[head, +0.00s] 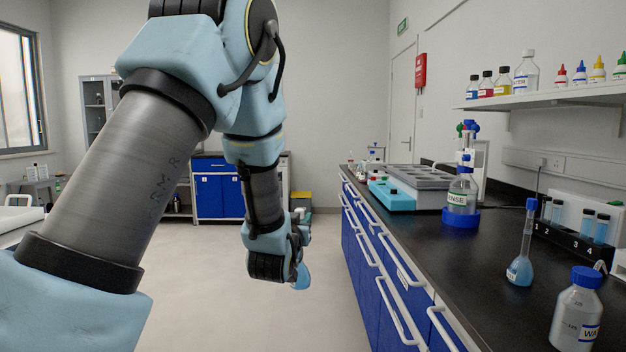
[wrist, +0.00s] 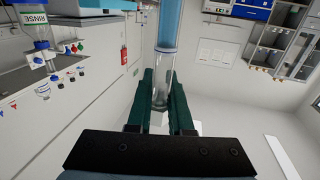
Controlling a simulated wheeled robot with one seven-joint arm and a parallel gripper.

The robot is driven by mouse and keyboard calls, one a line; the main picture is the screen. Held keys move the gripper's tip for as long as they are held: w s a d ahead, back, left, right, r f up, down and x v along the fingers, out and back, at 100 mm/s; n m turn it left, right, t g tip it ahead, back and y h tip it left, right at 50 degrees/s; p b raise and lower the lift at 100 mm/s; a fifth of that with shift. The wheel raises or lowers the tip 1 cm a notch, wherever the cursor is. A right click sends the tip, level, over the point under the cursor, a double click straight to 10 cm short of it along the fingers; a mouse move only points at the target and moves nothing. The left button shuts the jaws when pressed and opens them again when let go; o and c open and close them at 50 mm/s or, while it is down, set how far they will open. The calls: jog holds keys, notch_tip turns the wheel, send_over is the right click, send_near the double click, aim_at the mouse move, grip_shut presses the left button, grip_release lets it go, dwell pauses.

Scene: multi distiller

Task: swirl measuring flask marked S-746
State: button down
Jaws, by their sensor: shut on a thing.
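My gripper (wrist: 164,88) shows in the wrist view with its two dark green fingers closed on a clear, narrow glass vessel (wrist: 167,58) with blue in its far part. No S-746 mark is readable on it. In the head view my gripper hangs in the air left of the bench, mostly hidden by my arm, and a light blue piece (head: 301,277) shows at its lower end. A long-necked flask (head: 521,268) with a blue stopper and blue liquid stands upright on the bench; its marking is too small to read.
The black bench (head: 455,262) holds a RINSE bottle (head: 461,197), a blue-capped bottle (head: 577,310), a tube rack (head: 567,240) and a grey block (head: 428,185). A shelf (head: 555,98) of bottles hangs above. The floor (head: 215,300) left of the drawers is clear.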

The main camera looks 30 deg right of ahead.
jog(key=s+d+r+m+g+h+b, duration=0.1)
jog(key=s+r+g+h, duration=0.1)
jog(key=r, duration=1)
jog(key=shift+s+r+m+b, duration=0.15)
jog(key=shift+s+m+b, duration=0.25)
jog(key=shift+s, duration=0.45)
